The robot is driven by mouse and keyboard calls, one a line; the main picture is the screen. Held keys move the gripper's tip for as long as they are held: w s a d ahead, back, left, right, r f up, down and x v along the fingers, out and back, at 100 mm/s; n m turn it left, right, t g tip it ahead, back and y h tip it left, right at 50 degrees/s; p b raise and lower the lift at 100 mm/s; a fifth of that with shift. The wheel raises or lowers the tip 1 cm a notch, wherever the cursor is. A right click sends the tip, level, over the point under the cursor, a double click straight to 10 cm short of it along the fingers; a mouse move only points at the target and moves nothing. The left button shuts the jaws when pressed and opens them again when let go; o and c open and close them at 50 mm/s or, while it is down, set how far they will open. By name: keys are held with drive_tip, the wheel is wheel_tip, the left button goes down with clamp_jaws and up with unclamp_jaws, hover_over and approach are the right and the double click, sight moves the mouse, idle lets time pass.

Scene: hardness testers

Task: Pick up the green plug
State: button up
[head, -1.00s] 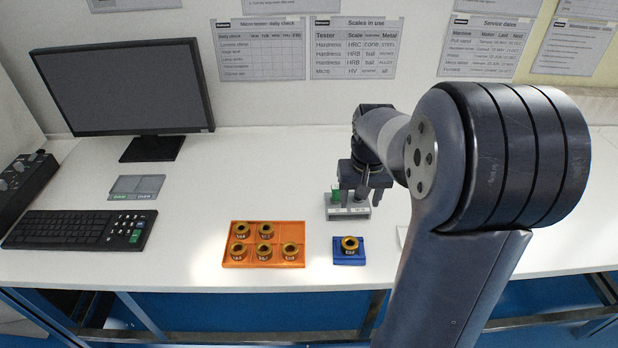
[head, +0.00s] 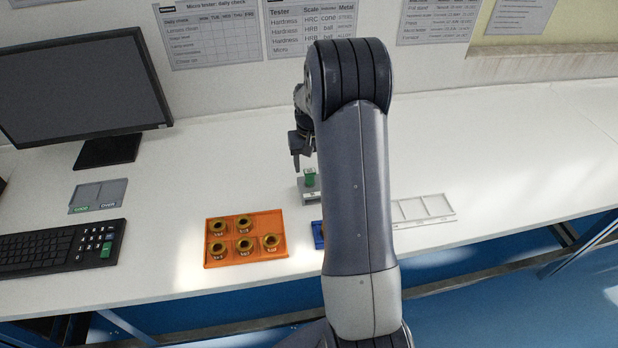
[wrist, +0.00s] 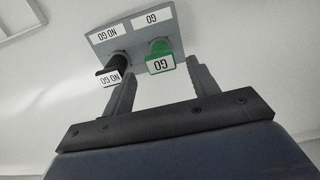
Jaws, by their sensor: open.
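The green plug (head: 309,178) stands in a small grey holder (head: 311,195) on the white bench. In the wrist view the green plug (wrist: 160,58) carries a GO label. A black NO GO plug (wrist: 112,72) stands beside it in the same holder (wrist: 132,42). My gripper (wrist: 160,72) is open, its two fingers pointing toward the holder. In the wrist view the green plug lies between the fingertips, and the left finger overlaps the gap beside the black plug. In the head view my gripper (head: 298,158) is just above and behind the green plug. No contact shows.
An orange tray (head: 206,262) holds several brass rings. A blue block (head: 318,236) is mostly hidden by my arm. A pale compartment tray (head: 425,222) lies to the right. A keyboard (head: 55,250), a grey two-part tray (head: 97,194) and a monitor (head: 80,90) are at left.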

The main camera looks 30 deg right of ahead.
sight(310, 170)
drive_tip(key=f, duration=0.3)
drive_tip(key=f+p, duration=0.1)
drive_tip(key=f, duration=0.1)
drive_tip(key=shift+s+a, duration=0.25)
drive_tip(key=shift+c, duration=0.2)
drive_tip(key=c, duration=1.1)
drive_tip(key=shift+c, duration=0.2)
wheel_tip(310, 170, up, 10)
drive_tip(key=shift+r+b, duration=0.1)
drive_tip(key=shift+b, duration=0.5)
drive_tip(key=shift+s, duration=0.15)
